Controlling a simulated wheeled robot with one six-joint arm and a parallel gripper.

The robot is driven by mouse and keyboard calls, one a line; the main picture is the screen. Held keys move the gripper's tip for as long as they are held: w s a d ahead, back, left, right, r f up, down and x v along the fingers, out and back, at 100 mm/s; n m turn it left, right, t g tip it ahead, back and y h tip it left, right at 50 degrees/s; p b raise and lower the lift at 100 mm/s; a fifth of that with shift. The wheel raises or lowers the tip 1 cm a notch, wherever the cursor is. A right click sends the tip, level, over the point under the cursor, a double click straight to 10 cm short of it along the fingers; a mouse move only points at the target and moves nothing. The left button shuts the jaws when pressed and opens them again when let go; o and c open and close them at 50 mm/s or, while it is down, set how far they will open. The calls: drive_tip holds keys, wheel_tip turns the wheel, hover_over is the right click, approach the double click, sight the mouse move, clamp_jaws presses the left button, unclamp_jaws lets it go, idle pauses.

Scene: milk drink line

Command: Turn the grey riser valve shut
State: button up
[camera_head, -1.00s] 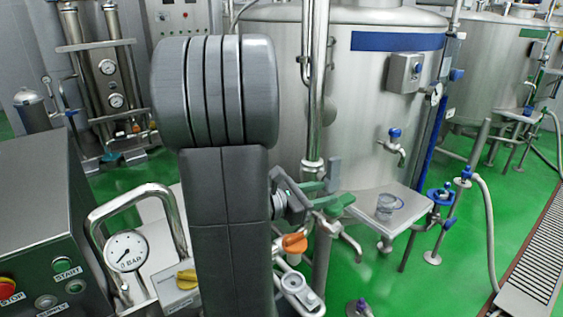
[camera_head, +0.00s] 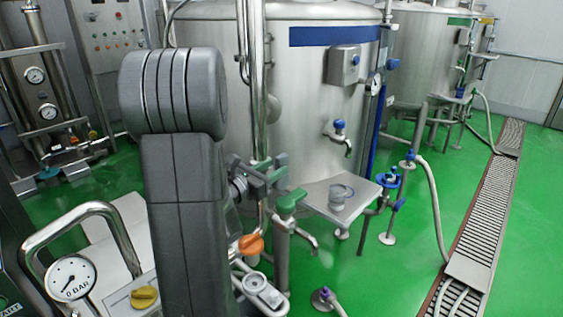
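My gripper (camera_head: 276,172) is at the middle left, at the end of my dark grey arm, beside the steel riser pipe (camera_head: 256,90). Grey and green parts overlap at its fingertips, so I cannot tell whether it is open or shut, or whether it touches anything. I cannot clearly pick out the grey riser valve; my arm and gripper cover part of that area. A green-handled tap (camera_head: 291,200) with a bent steel spout is just to the right of and below the gripper. An orange-handled valve (camera_head: 250,244) is lower down.
A steel tank (camera_head: 300,100) with a blue band stands behind. A small steel table (camera_head: 313,194) holds a grey cup (camera_head: 341,192). A pressure gauge (camera_head: 72,278) and a yellow knob (camera_head: 144,297) are at front left. The green floor is open before the drain grate (camera_head: 480,215).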

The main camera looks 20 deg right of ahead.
sight(277, 166)
drive_tip(key=shift+x, duration=2)
drive_tip(key=shift+c, duration=0.4)
clamp_jaws()
